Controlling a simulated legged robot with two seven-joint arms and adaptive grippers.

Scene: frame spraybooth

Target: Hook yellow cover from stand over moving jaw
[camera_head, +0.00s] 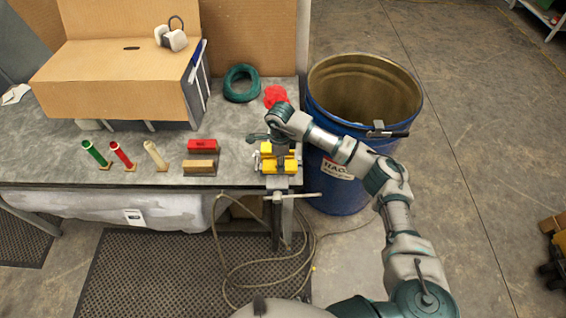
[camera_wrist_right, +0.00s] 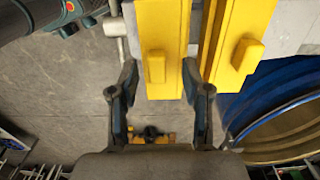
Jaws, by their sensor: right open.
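The bench vise (camera_head: 278,183) is at the front right edge of the bench, with yellow covers (camera_head: 267,163) showing at its jaws. In the right wrist view, one yellow cover (camera_wrist_right: 160,50) lies ahead of and between my fingertips. A second yellow cover (camera_wrist_right: 240,45) runs beside it to the right, with a gap between. My right gripper (camera_wrist_right: 159,95) is open, its fingers apart on either side of the first cover's near end. Contact cannot be told. In the head view my right gripper (camera_head: 281,143) is above the vise and hides part of it. My left gripper is not in view.
A blue barrel (camera_head: 340,185) stands close to the right of the bench. A hose (camera_head: 240,268) trails below.

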